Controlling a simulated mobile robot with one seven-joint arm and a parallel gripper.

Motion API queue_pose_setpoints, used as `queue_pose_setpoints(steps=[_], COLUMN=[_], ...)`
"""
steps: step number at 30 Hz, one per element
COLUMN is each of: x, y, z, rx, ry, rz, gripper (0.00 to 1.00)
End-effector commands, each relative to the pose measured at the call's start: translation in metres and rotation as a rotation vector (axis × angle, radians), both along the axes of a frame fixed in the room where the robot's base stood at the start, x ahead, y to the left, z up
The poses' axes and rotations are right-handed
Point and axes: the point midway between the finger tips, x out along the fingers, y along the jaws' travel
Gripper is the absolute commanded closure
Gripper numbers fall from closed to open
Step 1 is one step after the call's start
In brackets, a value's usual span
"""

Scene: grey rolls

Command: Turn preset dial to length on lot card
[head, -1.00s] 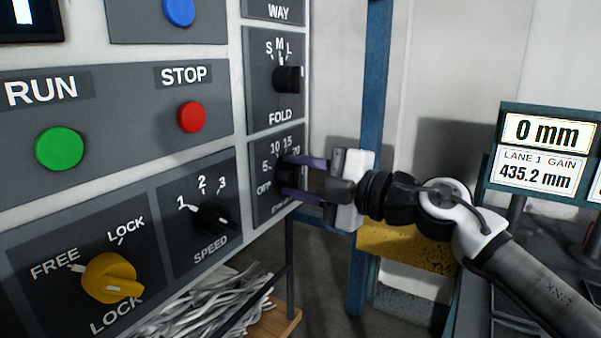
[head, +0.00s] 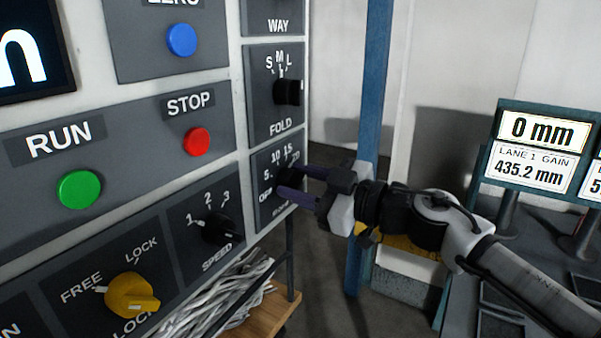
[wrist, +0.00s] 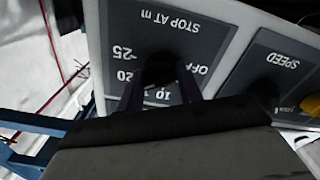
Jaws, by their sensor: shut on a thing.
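The preset dial (wrist: 160,64) is a black knob on a dark plate marked "STOP AT m", with OFF, 5, 10, 15, 20 and 25 around it. The scale reads upside down in the wrist view. In the head view the dial (head: 284,177) is at the panel's right edge, partly hidden by my fingers. My gripper (head: 292,183) is shut on the dial, its purple fingers on either side of the knob. The fingers also show in the wrist view (wrist: 162,84). I cannot tell where the dial's pointer stands. I cannot see a lot card.
The fold knob (head: 288,92) is above the dial and the speed knob (head: 220,229) to its left. Further left are the stop button (head: 197,142), run button (head: 80,190) and yellow lock knob (head: 132,295). A blue post (head: 375,90) stands behind my gripper.

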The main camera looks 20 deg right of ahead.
Motion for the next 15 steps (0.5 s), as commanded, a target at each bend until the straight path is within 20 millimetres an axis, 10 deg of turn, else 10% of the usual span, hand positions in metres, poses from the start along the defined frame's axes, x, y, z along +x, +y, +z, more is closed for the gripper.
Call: queue_pose_setpoints(steps=[15], x=[0.0001], y=[-0.0007], z=[-0.0004], rx=[0.083], ry=[0.066], rz=[-0.001], gripper=[0.87])
